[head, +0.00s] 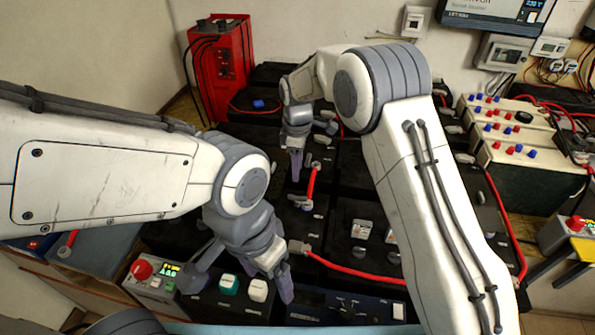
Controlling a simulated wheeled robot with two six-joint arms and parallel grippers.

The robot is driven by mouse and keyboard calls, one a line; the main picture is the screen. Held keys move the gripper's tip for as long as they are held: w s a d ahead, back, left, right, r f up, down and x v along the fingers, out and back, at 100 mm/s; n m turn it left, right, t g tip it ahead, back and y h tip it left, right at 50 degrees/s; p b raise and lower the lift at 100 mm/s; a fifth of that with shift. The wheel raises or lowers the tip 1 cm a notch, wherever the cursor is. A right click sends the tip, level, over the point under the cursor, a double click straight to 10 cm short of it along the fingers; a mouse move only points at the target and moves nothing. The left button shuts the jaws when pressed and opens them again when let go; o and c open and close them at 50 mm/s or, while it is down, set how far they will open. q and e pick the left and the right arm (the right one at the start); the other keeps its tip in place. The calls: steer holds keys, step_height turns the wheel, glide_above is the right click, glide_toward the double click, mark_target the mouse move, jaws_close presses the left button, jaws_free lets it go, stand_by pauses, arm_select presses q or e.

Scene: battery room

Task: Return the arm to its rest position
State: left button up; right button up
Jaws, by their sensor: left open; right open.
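My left gripper (240,283) is the lower one, at the end of the white and grey arm from the left. It is open and empty, with its fingers pointing down over the front of the battery bench. My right gripper (311,146) is farther back, at the end of the arm rising from the lower right. It is open and empty above the black batteries (345,215). Neither gripper visibly holds anything. My arms hide part of the batteries.
Red cables run over the batteries, one red cable (350,270) near the front. A control box with a red knob (141,270) stands front left, near a teal cap (229,284) and a white cap (258,290). A red cabinet (222,70) stands behind. A beige unit (510,155) is at right.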

stand_by(0.3)
steer(key=s+r+m+p, duration=0.1)
steer(key=s+r+m, duration=0.1)
steer(key=s+r, duration=0.45)
steer(key=s+r+m+p, duration=0.1)
steer(key=s+r+m, duration=0.15)
steer(key=s, duration=0.65)
steer(key=s+r+m+p, duration=0.1)
steer(key=s+r, duration=0.4)
steer(key=s, duration=0.3)
steer(key=s+d+m+y, duration=0.1)
steer(key=s+d+m, duration=0.2)
steer(key=s, duration=0.8)
steer(key=shift+s+d+p, duration=0.3)
steer(key=shift+d+p, duration=0.1)
steer(key=shift+d, duration=0.7)
